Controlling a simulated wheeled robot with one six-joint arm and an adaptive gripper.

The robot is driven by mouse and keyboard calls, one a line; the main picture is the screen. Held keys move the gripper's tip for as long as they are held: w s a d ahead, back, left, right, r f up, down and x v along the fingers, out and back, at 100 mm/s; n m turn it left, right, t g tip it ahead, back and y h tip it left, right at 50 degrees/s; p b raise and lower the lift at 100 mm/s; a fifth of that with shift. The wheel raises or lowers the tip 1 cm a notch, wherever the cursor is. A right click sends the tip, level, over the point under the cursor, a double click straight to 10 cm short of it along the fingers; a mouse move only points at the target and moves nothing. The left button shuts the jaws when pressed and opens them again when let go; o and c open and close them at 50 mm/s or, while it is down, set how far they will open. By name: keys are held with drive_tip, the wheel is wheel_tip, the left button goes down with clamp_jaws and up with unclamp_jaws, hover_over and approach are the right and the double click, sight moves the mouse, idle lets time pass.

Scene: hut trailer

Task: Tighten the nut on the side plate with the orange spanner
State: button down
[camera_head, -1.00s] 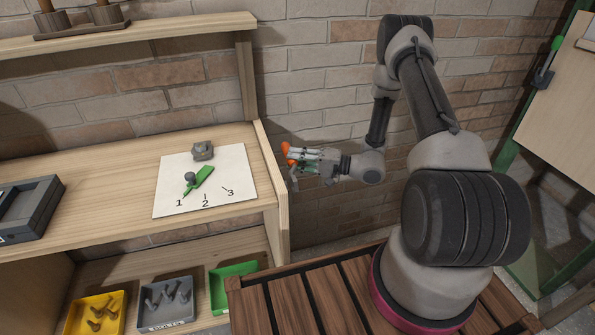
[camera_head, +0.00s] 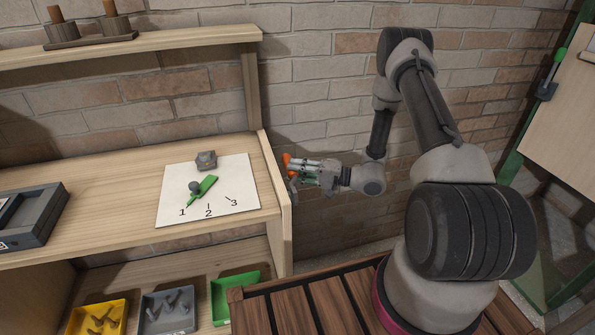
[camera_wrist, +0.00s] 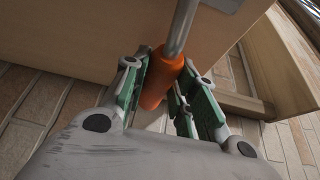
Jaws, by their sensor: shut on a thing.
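My gripper (camera_head: 300,172) is beside the right end of the wooden bench, in front of the brick wall. In the wrist view my gripper (camera_wrist: 165,95) is shut on the orange handle of the spanner (camera_wrist: 163,80). The spanner's grey metal shank (camera_wrist: 182,28) runs up out of the wrist picture, so its head is hidden there. In the head view the orange part of the spanner (camera_head: 287,160) shows at my fingertips. I cannot make out the nut or the side plate for certain in either view.
A white sheet marked 1, 2, 3 (camera_head: 240,175) lies on the bench with a green pointer (camera_head: 204,188) and a grey block (camera_head: 206,160). A dark tray (camera_head: 52,215) sits left. Yellow (camera_head: 78,323), grey (camera_head: 180,325) and green bins (camera_head: 240,283) stand below.

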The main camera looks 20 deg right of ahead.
drive_tip(key=shift+a, duration=1)
